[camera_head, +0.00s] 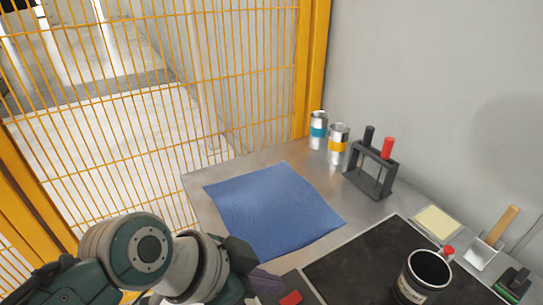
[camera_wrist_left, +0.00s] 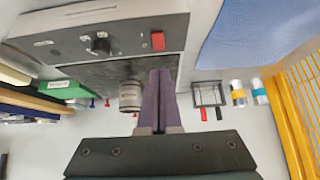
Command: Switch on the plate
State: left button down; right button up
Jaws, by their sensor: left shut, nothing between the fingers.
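The red switch also shows at the bottom of the head view (camera_head: 290,298). My left gripper (camera_wrist_left: 161,74) is shut and empty, its purple fingers together. In the left wrist view its tips lie just below the red switch; I cannot tell whether they touch the plate. In the head view the purple fingers (camera_head: 265,281) are partly hidden behind my wrist, left of the switch. My right gripper is not in view.
Two cans (camera_head: 318,132) and a black rack (camera_head: 370,170) stand behind. A wooden-handled scraper (camera_head: 497,238) is at right. A yellow mesh fence (camera_head: 220,70) bounds the left.

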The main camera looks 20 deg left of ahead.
pick_arm(q)
jog(key=s+a+r+p, duration=0.1)
jog(key=s+a+r, duration=0.3)
jog(key=s+r, duration=0.1)
jog(key=shift+s+a, duration=0.2)
jog(key=shift+s, duration=0.2)
jog(key=shift+s+r, duration=0.1)
jog(key=shift+r, duration=0.05)
jog(key=s+a+r+n+g+y+p, duration=0.2)
jog(key=s+a+r+n+y+p, duration=0.15)
jog(key=s+r+n, duration=0.45)
notch_tip(320, 180, up, 37)
jog(key=s+m+p, duration=0.1)
jog(key=m+p, duration=0.1)
jog(key=p, duration=3.4)
jog(key=shift+s+d+r+y+p, duration=0.15)
jog(key=shift+s+d+y+p, duration=0.1)
jog(key=shift+s+y+p, duration=0.15)
